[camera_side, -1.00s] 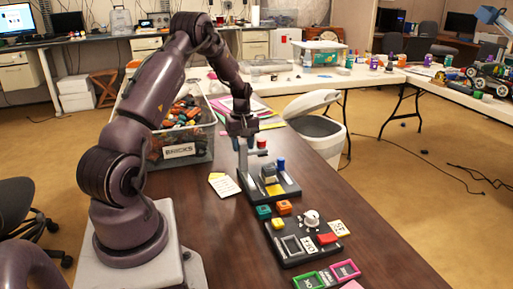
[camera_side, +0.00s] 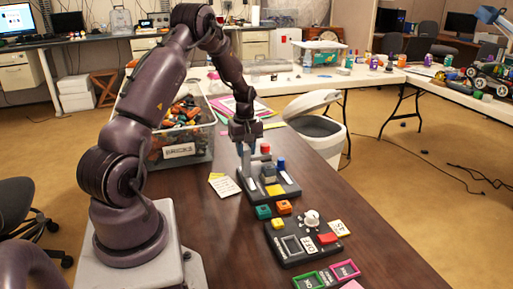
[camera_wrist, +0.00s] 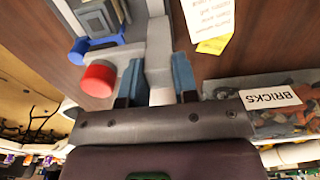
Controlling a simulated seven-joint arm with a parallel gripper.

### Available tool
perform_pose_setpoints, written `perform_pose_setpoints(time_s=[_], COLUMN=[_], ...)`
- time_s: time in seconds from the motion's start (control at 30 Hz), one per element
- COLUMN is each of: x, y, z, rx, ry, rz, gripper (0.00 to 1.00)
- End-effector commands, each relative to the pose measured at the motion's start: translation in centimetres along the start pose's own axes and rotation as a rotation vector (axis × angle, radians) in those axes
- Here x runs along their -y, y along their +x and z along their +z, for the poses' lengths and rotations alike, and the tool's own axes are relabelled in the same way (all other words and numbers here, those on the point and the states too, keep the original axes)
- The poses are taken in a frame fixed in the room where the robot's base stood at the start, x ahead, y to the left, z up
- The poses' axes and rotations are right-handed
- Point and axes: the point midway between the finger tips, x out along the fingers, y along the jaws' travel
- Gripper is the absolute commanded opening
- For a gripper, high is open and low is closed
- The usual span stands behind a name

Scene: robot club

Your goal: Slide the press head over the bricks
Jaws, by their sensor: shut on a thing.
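The press (camera_side: 268,190) stands on the brown table, a dark base with grey upper parts. Its red knob (camera_side: 265,148) and blue post (camera_side: 281,163) stand up at the right of my gripper. My gripper (camera_side: 246,148) points down, its fingers shut around a grey upright part of the press head; in the wrist view this grey part (camera_wrist: 159,60) lies between the two blue fingers (camera_wrist: 158,85). The red knob (camera_wrist: 98,78) is beside the fingers there. A yellow piece (camera_side: 275,189) shows on the front of the base. Bricks under the head cannot be made out clearly.
A clear bin labelled BRICKS (camera_side: 181,151) stands behind and left of the press. A note (camera_side: 224,186) lies at its left. A dark control panel (camera_side: 300,243), with green and orange blocks beside it, sits in front. A white bin (camera_side: 318,135) stands beyond the table.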

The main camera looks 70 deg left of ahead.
Motion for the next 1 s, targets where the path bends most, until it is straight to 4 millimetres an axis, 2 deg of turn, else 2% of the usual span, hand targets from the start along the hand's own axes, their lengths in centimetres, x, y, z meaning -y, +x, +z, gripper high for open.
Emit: perform_pose_setpoints(time_s=[0.6,0.97,1.0], x=[-0.1,-0.1,-0.1], y=[-0.1,-0.1,-0.1], z=[3.1,3.5,3.5], rx=[-0.002,-0.002,-0.002], ry=[0.002,0.0,0.0], rz=[0.003,0.003,0.003], gripper=[0.11,0.11,0.3])
